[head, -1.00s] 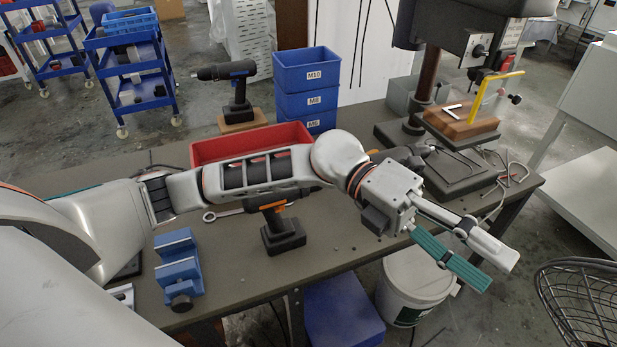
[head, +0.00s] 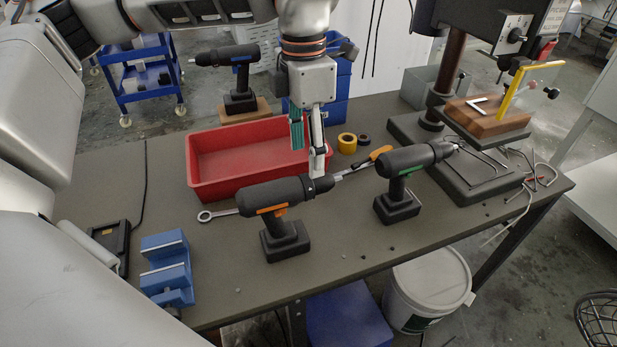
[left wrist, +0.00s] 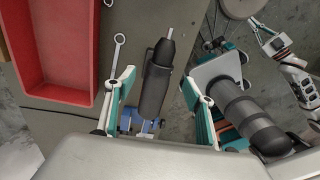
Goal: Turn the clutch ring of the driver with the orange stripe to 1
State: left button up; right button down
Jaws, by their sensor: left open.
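The black driver with the orange stripe (head: 270,209) stands on its battery base on the bench, its nose pointing right in the head view. Its clutch ring (head: 318,186) is near the nose; its number marks are too small to read. My left gripper (head: 307,160) points down with its fingers just above and behind the nose end. It is open and empty. In the left wrist view the driver (left wrist: 154,85) appears between the two teal-backed fingers (left wrist: 158,98), with no visible contact; its stripe does not show there.
A driver with a green stripe (head: 403,172) stands to the right; another driver (head: 237,75) stands behind on a wooden block. A red tray (head: 199,180) lies behind. A wrench (head: 217,213), blue vise (head: 167,268) and drill press (head: 445,100) are on the bench.

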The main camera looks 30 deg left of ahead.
aim_at(308, 180)
pick_arm(q)
jog(key=f, duration=0.7)
jog(key=shift+s+d+f+b, duration=0.15)
jog(key=shift+d+b, duration=0.05)
jog(key=shift+b, duration=0.1)
jog(key=c, duration=1.1)
